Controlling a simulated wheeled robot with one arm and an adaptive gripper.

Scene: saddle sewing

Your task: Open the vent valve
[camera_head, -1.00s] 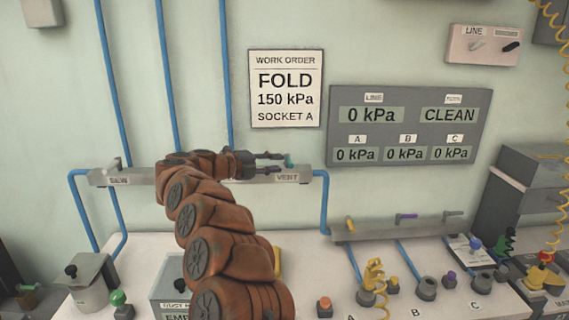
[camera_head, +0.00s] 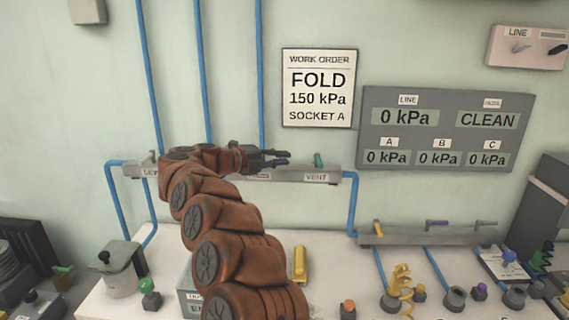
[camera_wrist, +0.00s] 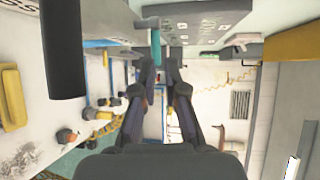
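The vent valve has a small teal handle (camera_head: 318,160). It stands roughly upright on a grey wall manifold (camera_head: 335,166), above the VENT label. My gripper (camera_head: 284,158) points right along the manifold, with its fingertips short of the handle on its left in the head view. The two dark fingers are apart and nothing shows held between them. In the wrist view my gripper (camera_wrist: 159,72) also has a gap between its fingertips. A teal upright piece (camera_wrist: 155,45) shows ahead of that gap, likely the vent handle.
A lower manifold (camera_head: 430,236) with coloured levers runs along the wall at right. Blue pipes (camera_head: 207,70) rise behind my arm. The bench below holds a yellow block (camera_head: 300,264), several sockets and a grey pot (camera_head: 122,270). The gauge panel reads LINE 0 kPa.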

